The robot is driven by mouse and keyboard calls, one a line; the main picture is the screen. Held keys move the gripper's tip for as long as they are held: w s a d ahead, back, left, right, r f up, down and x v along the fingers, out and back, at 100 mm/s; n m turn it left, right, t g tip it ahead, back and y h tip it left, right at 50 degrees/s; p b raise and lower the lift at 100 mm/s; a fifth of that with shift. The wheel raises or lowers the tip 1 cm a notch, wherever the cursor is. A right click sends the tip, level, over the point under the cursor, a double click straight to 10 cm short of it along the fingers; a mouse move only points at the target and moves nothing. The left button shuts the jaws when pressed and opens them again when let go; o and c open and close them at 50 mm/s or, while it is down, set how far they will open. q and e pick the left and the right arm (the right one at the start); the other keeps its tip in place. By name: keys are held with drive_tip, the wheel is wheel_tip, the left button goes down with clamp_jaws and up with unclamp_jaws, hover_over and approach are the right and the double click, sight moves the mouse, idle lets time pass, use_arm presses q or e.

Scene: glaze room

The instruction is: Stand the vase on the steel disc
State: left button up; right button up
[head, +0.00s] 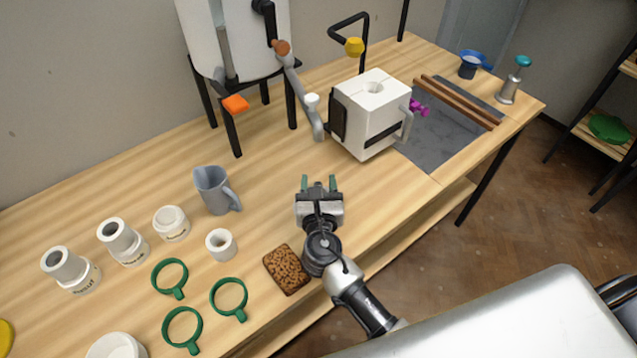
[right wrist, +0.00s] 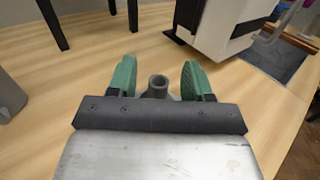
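A small grey vase (right wrist: 157,88) with a round open mouth stands on the table between the fingers in the right wrist view. Its lower part is hidden by my gripper. My right gripper (head: 319,184) is over the middle of the table in the head view. Its green fingers (right wrist: 158,80) are apart, one on each side of the vase, with a visible gap to its neck. In the head view the vase is mostly hidden by the gripper. I cannot make out the steel disc in either view. My left gripper is not in view.
A white box-like kiln (head: 371,107) stands beyond the gripper. Left of it are a grey pitcher (head: 213,190), a white cup (head: 221,244) and several white jars. Green rings (head: 229,299) and a brown sponge (head: 286,269) lie near the front edge.

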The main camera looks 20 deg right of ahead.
drive_tip(key=shift+s+r, duration=0.1)
drive_tip(key=shift+r, duration=0.05)
drive_tip(key=b+v, duration=0.1)
drive_tip(key=v, duration=0.6)
drive_tip(key=shift+s+a, duration=0.1)
drive_tip(key=shift+s, duration=0.1)
